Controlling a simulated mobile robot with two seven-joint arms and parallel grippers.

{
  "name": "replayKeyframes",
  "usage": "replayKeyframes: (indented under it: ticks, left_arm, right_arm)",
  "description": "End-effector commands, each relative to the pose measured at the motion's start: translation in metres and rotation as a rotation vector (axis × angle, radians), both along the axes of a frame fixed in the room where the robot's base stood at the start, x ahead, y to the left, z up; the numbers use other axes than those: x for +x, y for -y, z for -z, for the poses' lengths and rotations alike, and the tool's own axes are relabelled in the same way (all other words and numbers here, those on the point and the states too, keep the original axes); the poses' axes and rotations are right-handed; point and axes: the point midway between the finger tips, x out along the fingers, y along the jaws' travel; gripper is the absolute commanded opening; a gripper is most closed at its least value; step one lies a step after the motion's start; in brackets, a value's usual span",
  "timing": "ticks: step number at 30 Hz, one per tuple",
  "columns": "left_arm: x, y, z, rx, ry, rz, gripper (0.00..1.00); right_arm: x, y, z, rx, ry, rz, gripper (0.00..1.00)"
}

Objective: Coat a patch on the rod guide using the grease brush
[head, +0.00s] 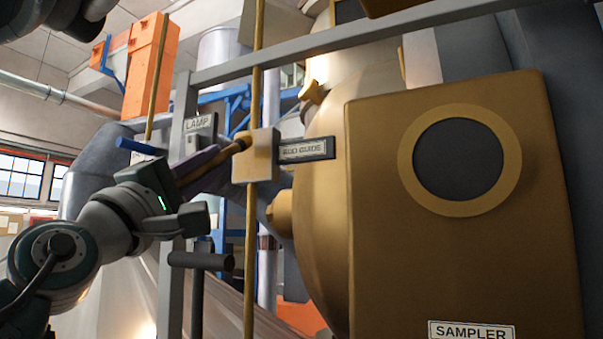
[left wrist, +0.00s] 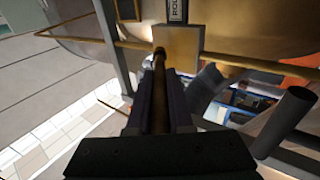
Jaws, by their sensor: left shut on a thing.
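The rod guide (head: 262,158) is a pale tan block around a thin vertical rod, with a "ROD GUIDE" plate on its right. It also shows as a gold-tan block in the left wrist view (left wrist: 180,46). My left gripper (head: 208,163) is left of the block, shut on the grease brush (head: 236,147). The brush is a thin brown stick, also seen between the fingers in the left wrist view (left wrist: 159,110). Its rounded tip is at the block's left side; whether it touches is unclear. No grease patch can be made out. My right gripper is not in view.
The thin vertical rod (head: 251,250) runs above and below the block. A grey frame post (head: 172,270) with a "LAMP" plate (head: 200,125) stands at the left. A big brass vessel (head: 318,220) and the sampler box (head: 460,260) fill the right.

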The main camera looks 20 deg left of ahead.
Motion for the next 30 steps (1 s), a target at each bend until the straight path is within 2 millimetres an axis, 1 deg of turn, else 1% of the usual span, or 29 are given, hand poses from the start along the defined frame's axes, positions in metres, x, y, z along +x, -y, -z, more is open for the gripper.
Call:
replayKeyframes:
  ticks: [8,11,17,22,26,30]
  left_arm:
    - [0.005,0.001,0.0,0.001,0.0,-0.001,0.0]
    - [0.005,0.003,-0.001,0.001,0.0,0.001,0.0]
    - [0.003,0.02,-0.002,-0.003,-0.002,0.003,0.0]
    - [0.001,0.035,-0.001,-0.001,-0.001,0.001,0.0]
    - [0.0,0.04,0.0,0.0,-0.001,0.001,0.0]
    - [0.001,0.04,0.001,0.001,0.0,0.0,0.0]
  right_arm:
    - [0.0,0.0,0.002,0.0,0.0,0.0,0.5]
    - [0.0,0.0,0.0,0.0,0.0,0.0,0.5]
    - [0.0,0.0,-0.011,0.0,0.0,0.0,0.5]
    - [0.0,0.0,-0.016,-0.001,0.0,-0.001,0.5]
    - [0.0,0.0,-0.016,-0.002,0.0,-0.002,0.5]
    - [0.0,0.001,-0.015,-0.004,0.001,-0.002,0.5]
